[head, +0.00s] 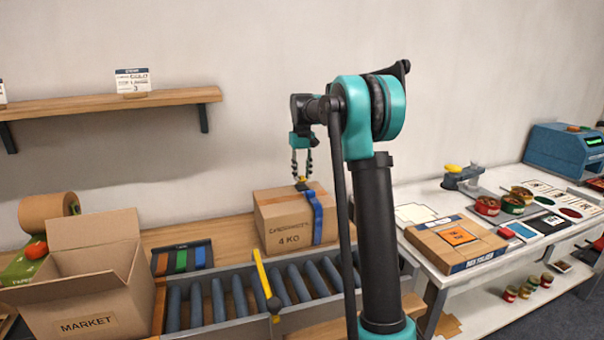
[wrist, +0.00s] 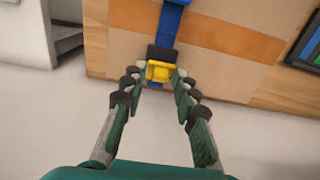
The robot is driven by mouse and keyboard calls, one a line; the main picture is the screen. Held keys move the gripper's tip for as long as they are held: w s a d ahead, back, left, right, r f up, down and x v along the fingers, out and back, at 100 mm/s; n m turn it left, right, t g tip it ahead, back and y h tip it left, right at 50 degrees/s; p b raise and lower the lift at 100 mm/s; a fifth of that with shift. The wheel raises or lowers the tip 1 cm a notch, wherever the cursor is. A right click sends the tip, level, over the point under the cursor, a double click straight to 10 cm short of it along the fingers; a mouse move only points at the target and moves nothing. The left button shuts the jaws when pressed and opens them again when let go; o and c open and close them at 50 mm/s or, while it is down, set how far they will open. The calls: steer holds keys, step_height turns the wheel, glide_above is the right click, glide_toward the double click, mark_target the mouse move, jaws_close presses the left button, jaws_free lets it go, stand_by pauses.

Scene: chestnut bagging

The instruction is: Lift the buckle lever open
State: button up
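A closed cardboard box marked "4 KG" (head: 285,224) stands on the wooden counter behind the rollers. A blue strap (head: 317,217) runs over its top and down its front. The yellow buckle lever (wrist: 158,71) sits on a dark buckle base (wrist: 161,52) on the strap; it shows small in the head view (head: 301,184). My gripper (head: 301,165) is above the box, pointing down. In the wrist view my gripper (wrist: 157,88) has its fingers apart on either side of the lever, with a gap visible. Whether a fingertip touches the lever cannot be told.
An open "MARKET" carton (head: 85,318) stands at the left by a roller conveyor (head: 240,295). A yellow bar (head: 262,275) rises at the conveyor's front. A dark case with coloured strips (head: 182,259) lies left of the box. The right table (head: 410,200) holds a flat parcel and tins.

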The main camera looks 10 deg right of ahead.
jaws_close()
steer(key=shift+w+a+r+g+h, duration=0.15)
steer(key=shift+w+g, duration=0.25)
steer(key=shift+g, duration=0.35)
steer(key=shift+w+r+g+h, duration=0.15)
steer(key=shift+w+g, duration=0.25)
steer(key=shift+g, duration=0.35)
steer(key=shift+f, duration=0.1)
steer(key=shift+o, duration=1.7)
jaws_free()
steer(key=v, duration=0.7)
steer(key=shift+r, duration=0.2)
steer(key=shift+w, duration=0.1)
